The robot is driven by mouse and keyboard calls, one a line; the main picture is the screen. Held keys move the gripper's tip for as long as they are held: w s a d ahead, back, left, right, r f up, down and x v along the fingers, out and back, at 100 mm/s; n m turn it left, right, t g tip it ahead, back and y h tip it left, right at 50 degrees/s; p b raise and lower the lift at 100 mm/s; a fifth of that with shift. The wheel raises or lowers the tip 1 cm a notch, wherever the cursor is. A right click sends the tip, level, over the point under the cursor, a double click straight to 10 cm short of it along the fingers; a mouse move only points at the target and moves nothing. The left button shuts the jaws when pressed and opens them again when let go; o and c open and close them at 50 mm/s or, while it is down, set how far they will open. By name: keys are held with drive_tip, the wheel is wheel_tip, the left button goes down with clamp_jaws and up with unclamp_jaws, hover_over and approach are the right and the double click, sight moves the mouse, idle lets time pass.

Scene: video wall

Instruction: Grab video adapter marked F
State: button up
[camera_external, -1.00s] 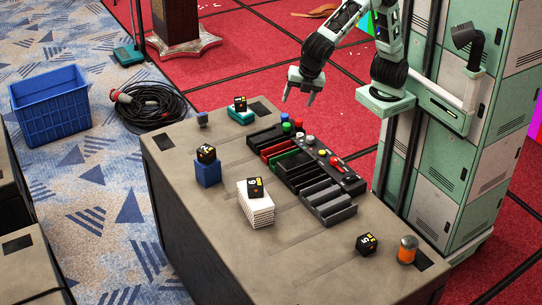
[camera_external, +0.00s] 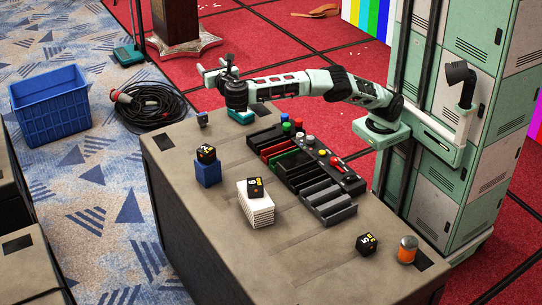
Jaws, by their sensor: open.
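Small black cube adapters with yellow and white marks stand on the grey table. One cube (camera_external: 206,154) is on a blue block (camera_external: 208,174), one (camera_external: 256,188) on a white stack (camera_external: 257,209), and one (camera_external: 366,244) lies at the front right. The marks are too small to read surely, so I cannot tell which is F. My gripper (camera_external: 207,74) is open and empty, held sideways above the table's far end, fingers to the left. My wrist hides the top of the teal block (camera_external: 241,117), where another cube stood.
A switch console (camera_external: 325,160) with coloured knobs and black, red and green slots fills the table's middle right. The table's front left is clear.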

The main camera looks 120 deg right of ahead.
approach(207, 120)
drive_tip(key=a, duration=0.4)
drive_tip(key=shift+w+a+r, duration=0.1)
drive_tip(key=shift+w+a, duration=0.05)
drive_tip(key=shift+d, duration=0.35)
drive_tip(key=d+b, duration=0.1)
drive_tip(key=d, duration=0.4)
drive_tip(key=s+d+b, duration=0.1)
drive_tip(key=d, duration=0.5)
drive_tip(key=d+b, duration=0.1)
drive_tip(key=d, duration=0.4)
drive_tip(key=shift+s+d+b, duration=0.2)
drive_tip(key=shift+d+b, duration=0.05)
drive_tip(key=shift+b, duration=0.15)
drive_tip(key=c, duration=1)
